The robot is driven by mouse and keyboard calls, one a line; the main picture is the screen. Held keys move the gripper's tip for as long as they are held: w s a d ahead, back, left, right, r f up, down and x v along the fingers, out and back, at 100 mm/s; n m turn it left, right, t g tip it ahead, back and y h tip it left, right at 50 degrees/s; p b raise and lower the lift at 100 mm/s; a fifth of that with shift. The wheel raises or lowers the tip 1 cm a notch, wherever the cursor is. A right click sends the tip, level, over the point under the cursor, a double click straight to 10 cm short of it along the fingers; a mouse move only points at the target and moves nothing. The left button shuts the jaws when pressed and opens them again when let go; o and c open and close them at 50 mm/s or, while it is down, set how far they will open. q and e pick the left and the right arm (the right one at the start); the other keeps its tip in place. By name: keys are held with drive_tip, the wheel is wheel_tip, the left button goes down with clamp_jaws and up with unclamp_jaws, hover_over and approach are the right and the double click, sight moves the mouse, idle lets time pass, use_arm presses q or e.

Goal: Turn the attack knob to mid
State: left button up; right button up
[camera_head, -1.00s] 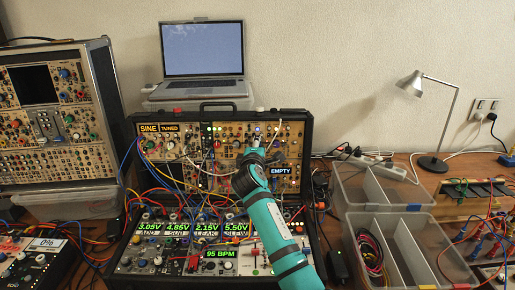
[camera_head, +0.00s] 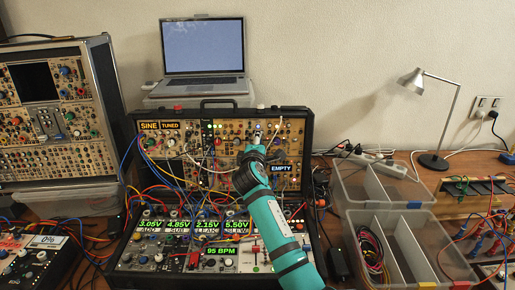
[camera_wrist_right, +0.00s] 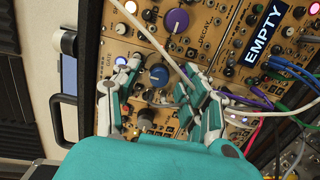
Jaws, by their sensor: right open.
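A blue knob (camera_wrist_right: 158,73) with a pale pointer line sits on the tan synth panel between the two fingers of my right gripper (camera_wrist_right: 160,80) in the wrist view. I cannot read a label that names it attack. A larger purple knob (camera_wrist_right: 177,20) sits above it, near the word DECAY. My right gripper is open, its pale fingers apart on either side of the blue knob; I cannot tell whether they touch it. In the head view the right gripper (camera_head: 257,134) is at the upper panel of the open synth case (camera_head: 309,160) and hides part of it. My left gripper is not in view.
Patch cables (camera_head: 200,158) cross the panels, and a white one (camera_wrist_right: 165,50) passes close to the right gripper. A laptop (camera_head: 203,48) stands behind the case, another synth rack (camera_head: 45,115) at left. Clear bins (camera_head: 345,200) and a lamp (camera_head: 445,120) are at right.

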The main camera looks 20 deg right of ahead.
drive_tip(key=v, duration=1.2)
drive_tip(key=shift+w, duration=0.1)
